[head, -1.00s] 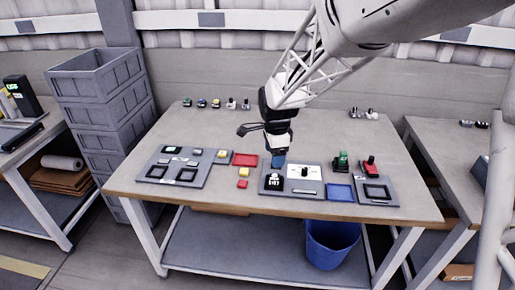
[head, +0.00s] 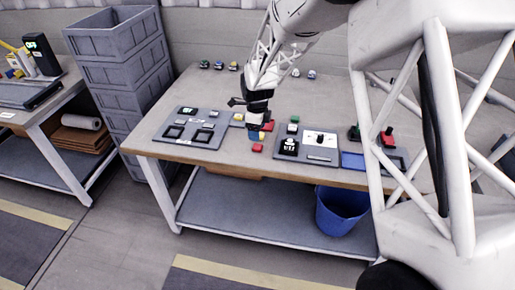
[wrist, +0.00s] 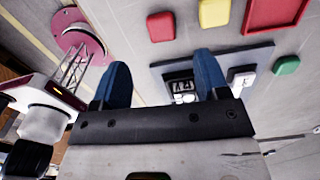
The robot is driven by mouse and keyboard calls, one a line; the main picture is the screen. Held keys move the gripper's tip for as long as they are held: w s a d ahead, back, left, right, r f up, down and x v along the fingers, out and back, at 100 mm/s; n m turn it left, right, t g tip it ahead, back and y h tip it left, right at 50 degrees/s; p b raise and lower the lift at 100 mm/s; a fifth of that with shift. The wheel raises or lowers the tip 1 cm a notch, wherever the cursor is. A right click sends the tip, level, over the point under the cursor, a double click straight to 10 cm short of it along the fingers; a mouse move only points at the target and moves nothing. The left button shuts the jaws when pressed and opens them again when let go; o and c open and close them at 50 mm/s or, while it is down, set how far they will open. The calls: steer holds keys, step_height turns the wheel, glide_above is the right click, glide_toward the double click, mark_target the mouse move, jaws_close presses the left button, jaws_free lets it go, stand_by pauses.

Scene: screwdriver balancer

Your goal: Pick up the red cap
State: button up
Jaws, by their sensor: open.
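The red cap (head: 257,148) lies on the table near its front edge, left of the middle grey board. It also shows in the wrist view (wrist: 161,26), beside a yellow cap (wrist: 214,12). My gripper (head: 255,136) hangs just behind and above the red cap in the head view. In the wrist view its two blue fingers (wrist: 160,60) are spread apart with nothing between them. The red cap lies beyond the fingertips, apart from them. In the head view the gripper largely hides the yellow cap and part of the red tray (head: 268,126).
The middle grey board (head: 318,158) with a dial lies right of the cap; a green piece (wrist: 287,65) is near it. Another grey board (head: 170,143) lies left. A blue bin (head: 340,212) stands below.

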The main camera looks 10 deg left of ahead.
mark_target(258, 146)
steer(key=shift+f, duration=1.3)
steer(key=shift+d+f, duration=0.1)
steer(key=shift+f, duration=2.5)
steer(key=c, duration=1.1)
